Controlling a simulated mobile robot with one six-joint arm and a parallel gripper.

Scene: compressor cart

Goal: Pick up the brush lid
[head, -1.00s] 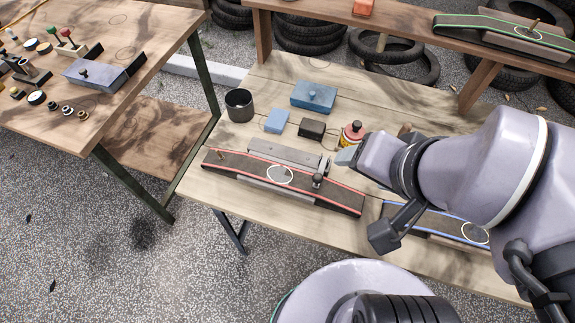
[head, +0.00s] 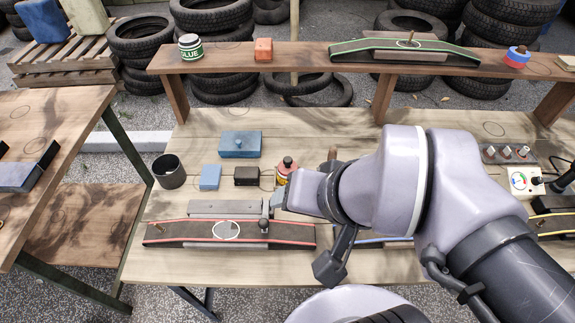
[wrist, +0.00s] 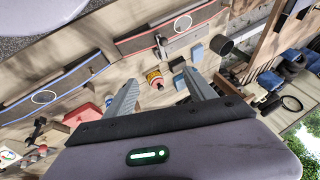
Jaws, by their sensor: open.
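A small can with a red and yellow label (head: 282,179) stands on the workbench. Its red top with a dark knob (head: 287,162) looks like the brush lid, though I cannot be certain. In the wrist view the can (wrist: 153,77) and its red top (wrist: 158,86) show between my fingers, beyond the tips. My gripper (wrist: 162,77) is open and empty.
Left of the can are a dark block (head: 246,176), a light blue block (head: 210,177), a blue box (head: 240,144) and a dark cup (head: 169,171). A red-edged ramp (head: 190,233) lies in front. A raised shelf (head: 300,62) holds a glue tin (head: 190,47).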

